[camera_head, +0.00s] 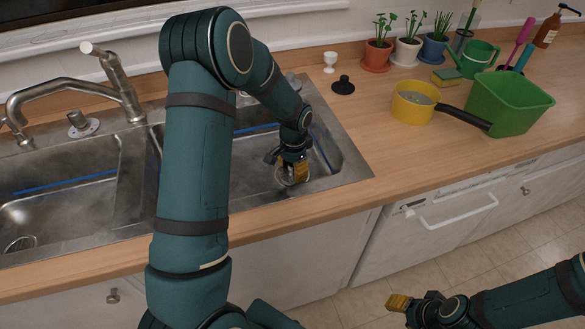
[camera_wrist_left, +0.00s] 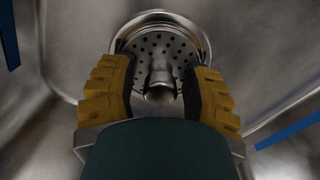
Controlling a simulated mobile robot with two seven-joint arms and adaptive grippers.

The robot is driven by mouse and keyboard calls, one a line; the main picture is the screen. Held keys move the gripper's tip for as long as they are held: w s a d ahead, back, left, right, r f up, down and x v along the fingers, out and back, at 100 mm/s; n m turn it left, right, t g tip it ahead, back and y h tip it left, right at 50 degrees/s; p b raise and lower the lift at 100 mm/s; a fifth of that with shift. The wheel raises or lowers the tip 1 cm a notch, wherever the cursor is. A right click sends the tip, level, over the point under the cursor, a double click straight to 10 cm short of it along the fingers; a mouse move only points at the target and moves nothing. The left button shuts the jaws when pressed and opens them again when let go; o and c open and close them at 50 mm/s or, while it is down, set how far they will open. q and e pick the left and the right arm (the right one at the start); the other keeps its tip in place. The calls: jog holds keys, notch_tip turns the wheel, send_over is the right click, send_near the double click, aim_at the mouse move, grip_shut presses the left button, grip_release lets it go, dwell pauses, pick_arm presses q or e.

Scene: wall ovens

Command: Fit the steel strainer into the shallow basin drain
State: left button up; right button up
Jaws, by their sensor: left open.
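The steel strainer (camera_wrist_left: 161,60) is a perforated disc with a round central knob, and it lies within the drain ring (camera_wrist_left: 122,40) in the left wrist view. I cannot tell whether it sits fully flush. My left gripper (camera_wrist_left: 160,92) is open, with one yellow finger on each side of the knob and a gap to it. In the head view my left gripper (camera_head: 291,172) reaches down into the right sink basin (camera_head: 325,150), partly hiding the strainer and drain. My right gripper (camera_head: 408,302) hangs in front of the cabinets, away from the sink.
The left basin (camera_head: 60,190) has its own drain (camera_head: 20,244) and a faucet (camera_head: 120,85) behind it. A black stopper (camera_head: 343,86), white cup (camera_head: 330,62), yellow pot (camera_head: 412,108) and green tub (camera_head: 508,104) stand on the counter. The counter front at right is clear.

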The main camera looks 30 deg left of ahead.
pick_arm(q)
notch_tip(320, 180, up, 12)
jog(key=p, duration=0.2)
jog(key=shift+w+r+p, duration=0.15)
jog(key=shift+p, duration=0.15)
jog(key=shift+d, duration=0.15)
dwell(0.4)
